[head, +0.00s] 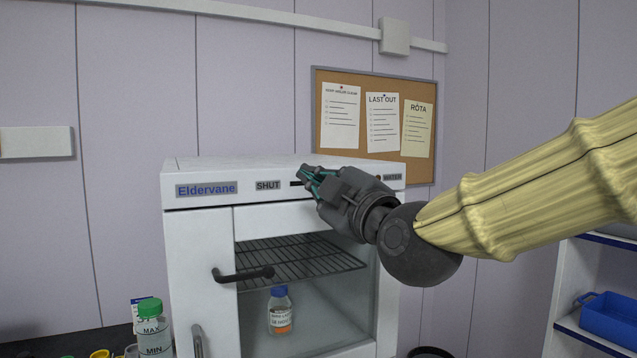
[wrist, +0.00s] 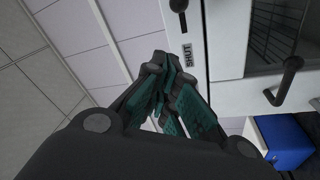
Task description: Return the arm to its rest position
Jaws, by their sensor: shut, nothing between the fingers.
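My gripper (head: 308,178) is shut and empty. In the head view it is held up in front of the top right part of a white cabinet labelled Eldervane (head: 200,240), its fingers pointing up and left near the SHUT label. My arm reaches in from the right in a pale yellow sleeve. In the wrist view my gripper's green-lined fingers (wrist: 168,85) are together, with the cabinet front (wrist: 225,30) and its SHUT label beyond them. I cannot tell whether the fingers touch the cabinet.
The cabinet has a black handle (head: 243,273), a wire shelf (head: 290,262) and an orange-bottomed bottle (head: 281,312) inside. A green-capped bottle (head: 151,330) stands at lower left. A blue bin (head: 610,320) sits on a shelf at right. A notice board (head: 350,80) hangs behind.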

